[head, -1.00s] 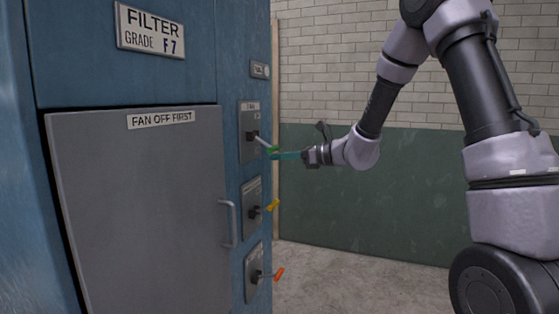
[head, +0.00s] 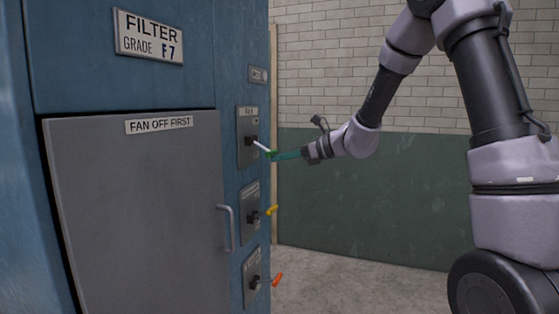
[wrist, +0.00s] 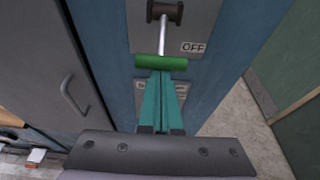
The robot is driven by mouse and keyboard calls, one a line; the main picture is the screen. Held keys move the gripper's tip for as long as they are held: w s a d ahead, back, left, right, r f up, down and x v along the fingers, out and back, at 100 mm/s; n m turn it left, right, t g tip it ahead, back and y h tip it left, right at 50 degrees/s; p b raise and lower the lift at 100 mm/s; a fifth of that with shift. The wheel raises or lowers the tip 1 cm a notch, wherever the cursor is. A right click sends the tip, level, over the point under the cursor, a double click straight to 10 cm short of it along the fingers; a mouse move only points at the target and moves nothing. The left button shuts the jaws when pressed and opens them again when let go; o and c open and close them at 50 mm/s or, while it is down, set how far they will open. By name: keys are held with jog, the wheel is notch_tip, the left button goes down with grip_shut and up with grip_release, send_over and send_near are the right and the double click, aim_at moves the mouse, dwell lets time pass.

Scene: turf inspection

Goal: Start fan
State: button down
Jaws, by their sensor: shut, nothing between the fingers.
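The fan lever sticks out from the top switch plate (head: 247,136) on the side of the blue cabinet. It has a pale rod and a green grip (head: 271,155), and it slopes outward and down. In the wrist view the green grip (wrist: 160,62) lies crosswise, with an OFF label (wrist: 193,47) beside the rod. My gripper (head: 278,156) has teal fingers and is shut and empty. Its fingertips are right at the green grip, and in the wrist view they meet its lower edge. I cannot tell whether they touch it.
Below are a yellow-gripped lever (head: 271,210) and an orange-gripped lever (head: 277,279) on their own plates. A grey door (head: 135,210) marked FAN OFF FIRST has a handle (head: 226,228) left of the levers. Open floor lies right of the cabinet.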

jog(key=r+h, duration=0.1)
jog(key=r+g+h, duration=0.1)
jog(key=r, duration=0.1)
jog(key=r+h, duration=0.1)
jog(key=h, duration=0.1)
jog(key=shift+s+d+r+g, duration=0.15)
jog(key=shift+d+r+g, duration=0.15)
jog(key=shift+d, duration=0.1)
notch_tip(320, 180, up, 5)
jog(key=g+h, duration=0.1)
jog(key=h, duration=0.2)
send_over(273, 151)
jog(key=d, duration=0.2)
jog(key=shift+s, duration=0.3)
jog(key=shift+a+r, duration=0.1)
jog(key=shift+r, duration=0.1)
